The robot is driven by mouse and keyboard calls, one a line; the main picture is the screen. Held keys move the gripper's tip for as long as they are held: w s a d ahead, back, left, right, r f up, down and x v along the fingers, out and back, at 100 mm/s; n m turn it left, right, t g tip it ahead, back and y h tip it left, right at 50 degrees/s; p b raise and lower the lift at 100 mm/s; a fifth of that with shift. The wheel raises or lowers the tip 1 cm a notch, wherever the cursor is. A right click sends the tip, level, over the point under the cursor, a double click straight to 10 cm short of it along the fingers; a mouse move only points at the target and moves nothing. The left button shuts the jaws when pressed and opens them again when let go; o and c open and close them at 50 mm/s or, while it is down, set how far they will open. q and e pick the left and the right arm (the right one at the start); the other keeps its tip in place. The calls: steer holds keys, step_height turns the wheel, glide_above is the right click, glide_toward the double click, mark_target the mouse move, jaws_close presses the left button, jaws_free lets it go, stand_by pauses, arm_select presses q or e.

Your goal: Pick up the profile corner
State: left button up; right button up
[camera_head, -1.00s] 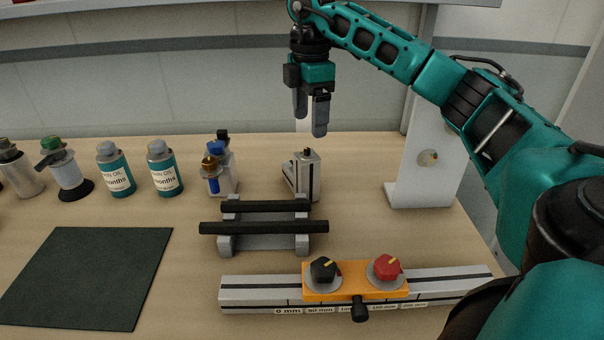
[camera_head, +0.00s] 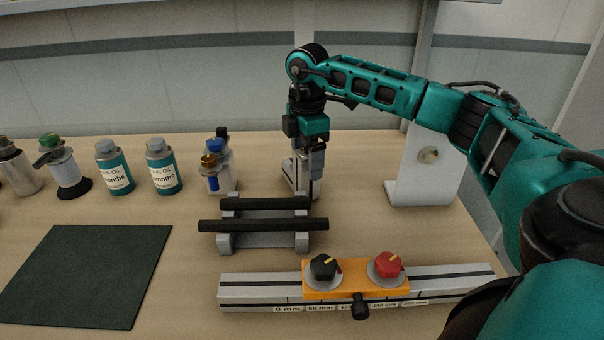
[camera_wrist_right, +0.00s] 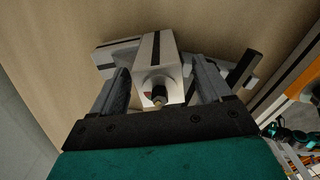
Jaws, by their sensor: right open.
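The profile corner (camera_head: 289,178), a grey aluminium piece with an upright post and a foot, stands on the bench behind the black bars. My right gripper (camera_head: 307,176) points down over it and hides much of it. In the right wrist view the corner's post (camera_wrist_right: 160,48) with a dark knob on its end lies between the two fingers of my right gripper (camera_wrist_right: 160,70). My left gripper is not in view.
A grey rack with two black bars (camera_head: 262,225) stands just in front. A dispenser with a blue cap (camera_head: 219,170) is close on the left, a white upright plate (camera_head: 425,165) on the right. A rail with an orange carriage (camera_head: 355,290) lies in front. A dark mat (camera_head: 85,275) is at left.

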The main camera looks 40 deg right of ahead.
steer(key=shift+c, duration=0.4)
steer(key=shift+s+f, duration=0.1)
steer(key=shift+s, duration=0.05)
jaws_close()
